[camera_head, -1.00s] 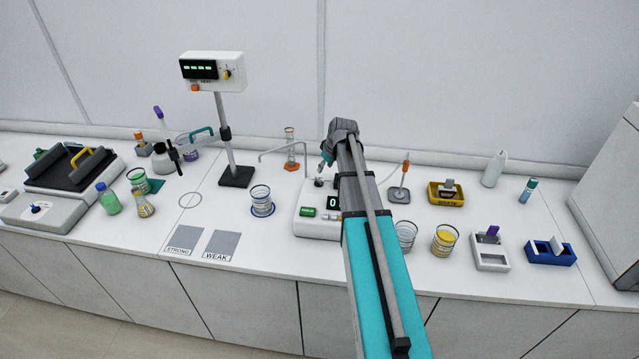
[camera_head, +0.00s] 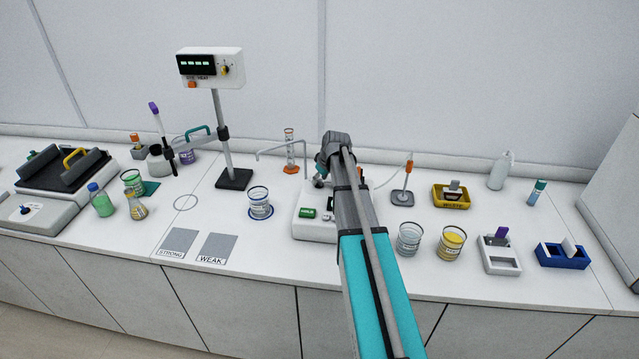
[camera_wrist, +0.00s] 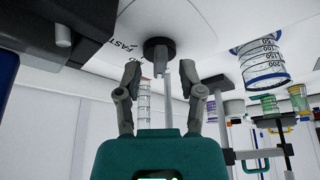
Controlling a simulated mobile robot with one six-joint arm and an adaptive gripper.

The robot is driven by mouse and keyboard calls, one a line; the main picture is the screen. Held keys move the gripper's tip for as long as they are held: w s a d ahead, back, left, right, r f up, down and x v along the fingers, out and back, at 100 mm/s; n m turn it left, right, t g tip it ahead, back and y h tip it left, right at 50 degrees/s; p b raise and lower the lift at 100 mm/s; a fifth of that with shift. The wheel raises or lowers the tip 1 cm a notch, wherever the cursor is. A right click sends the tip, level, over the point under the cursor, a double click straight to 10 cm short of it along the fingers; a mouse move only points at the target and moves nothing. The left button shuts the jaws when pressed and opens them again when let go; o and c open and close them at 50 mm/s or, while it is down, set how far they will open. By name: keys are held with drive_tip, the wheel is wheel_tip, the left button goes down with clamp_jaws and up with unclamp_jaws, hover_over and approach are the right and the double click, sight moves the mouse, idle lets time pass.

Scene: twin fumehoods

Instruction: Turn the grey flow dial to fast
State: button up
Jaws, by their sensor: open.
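The grey flow dial (camera_wrist: 158,48) shows in the wrist view as a dark round knob with a ridge, on a white surface. The word FAST is printed to its left. My gripper (camera_wrist: 161,74) is open and empty, with one finger on each side of the dial's line. The dial is just beyond the fingertips, and I see no contact. In the head view the white dispenser unit (camera_head: 310,228) with a green button and bent spout stands mid-bench. My arm covers part of it, and the dial cannot be made out there.
A graduated beaker (camera_head: 260,203) stands left of the unit. A clear beaker (camera_head: 409,238) and a yellow-filled beaker (camera_head: 451,243) stand close to its right, beside my arm. A stand with a display box (camera_head: 211,68) rises behind left. A measuring cylinder (camera_head: 290,150) stands behind the unit.

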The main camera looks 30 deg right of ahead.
drive_tip(key=shift+f, duration=0.1)
idle(0.3)
clamp_jaws()
drive_tip(key=shift+m, duration=0.4)
drive_tip(key=m+h, duration=0.1)
drive_tip(key=m, duration=0.2)
drive_tip(key=shift+a+h, duration=0.1)
drive_tip(key=shift+h, duration=0.2)
drive_tip(key=m+h, duration=0.1)
drive_tip(key=m, duration=0.1)
drive_tip(key=m+h, duration=0.1)
drive_tip(key=m, duration=0.2)
drive_tip(key=shift+w+a+m, duration=0.1)
drive_tip(key=shift+w+m, duration=0.05)
drive_tip(key=shift+m, duration=0.15)
drive_tip(key=m+g, duration=0.1)
drive_tip(key=m, duration=0.1)
drive_tip(key=m+h, duration=0.1)
drive_tip(key=m, duration=0.2)
drive_tip(key=shift+w+g+h, duration=0.1)
drive_tip(key=shift+g+h, duration=0.2)
drive_tip(key=shift+g, duration=0.1)
drive_tip(key=m+g, duration=0.1)
drive_tip(key=m, duration=0.4)
drive_tip(key=shift+a+g, duration=0.1)
drive_tip(key=shift+g, duration=0.3)
drive_tip(key=shift+m, duration=0.4)
